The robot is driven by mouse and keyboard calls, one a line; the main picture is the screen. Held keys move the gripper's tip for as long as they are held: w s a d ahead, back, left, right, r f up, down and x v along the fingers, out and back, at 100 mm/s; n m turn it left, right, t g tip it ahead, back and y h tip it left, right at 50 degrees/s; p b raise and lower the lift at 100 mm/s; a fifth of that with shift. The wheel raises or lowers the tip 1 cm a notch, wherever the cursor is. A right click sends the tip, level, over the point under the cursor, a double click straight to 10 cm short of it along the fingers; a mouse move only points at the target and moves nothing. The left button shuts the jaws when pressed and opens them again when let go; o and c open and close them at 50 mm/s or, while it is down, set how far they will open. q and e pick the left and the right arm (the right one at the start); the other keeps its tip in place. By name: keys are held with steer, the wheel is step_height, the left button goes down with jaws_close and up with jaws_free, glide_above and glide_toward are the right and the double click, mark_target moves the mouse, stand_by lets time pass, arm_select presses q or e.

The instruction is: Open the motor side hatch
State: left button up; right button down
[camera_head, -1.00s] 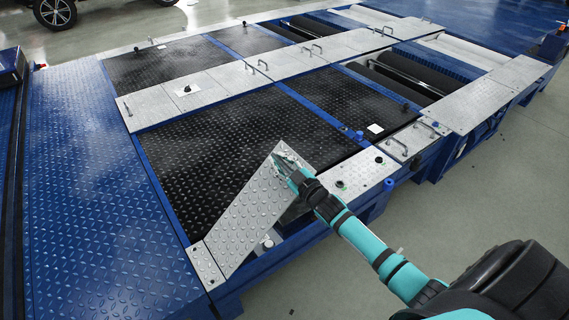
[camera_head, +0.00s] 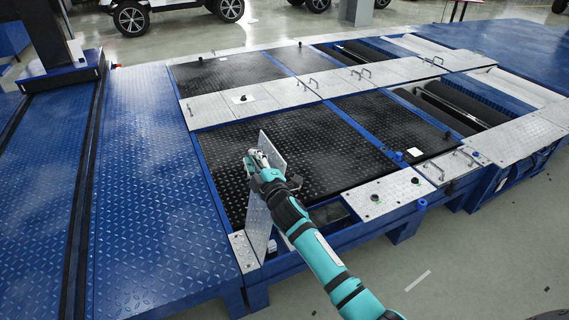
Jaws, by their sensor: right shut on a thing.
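The motor side hatch (camera_head: 256,222) is a silver tread-plate panel at the near edge of the roller tester. It stands tilted up steeply, close to upright, with its opening uncovered beside it. My right gripper (camera_head: 254,160) is at the hatch's upper end and is shut on it; the exact grip point is small and partly hidden by the fingers. My right arm reaches in from the lower right across the opening. A small light-coloured part (camera_head: 272,246) shows low in the opening. My left gripper is not in view.
Black tread plates (camera_head: 300,135) lie behind the hatch. A fixed silver plate (camera_head: 390,194) with black knobs lies to the right. A blue ramp (camera_head: 150,200) is on the left. Open floor (camera_head: 450,250) is in front.

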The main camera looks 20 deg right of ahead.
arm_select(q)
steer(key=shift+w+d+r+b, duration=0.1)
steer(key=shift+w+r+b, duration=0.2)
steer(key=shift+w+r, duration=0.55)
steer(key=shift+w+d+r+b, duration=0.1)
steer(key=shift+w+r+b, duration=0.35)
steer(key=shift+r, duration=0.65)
arm_select(e)
steer(key=a+n, duration=0.2)
steer(key=a, duration=0.6)
steer(key=shift+s+f, duration=0.2)
steer(key=shift+s, duration=0.15)
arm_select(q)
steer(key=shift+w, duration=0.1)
arm_select(e)
steer(key=c, duration=1.3)
jaws_free()
steer(key=shift+f, duration=0.2)
steer(key=shift+r, duration=0.2)
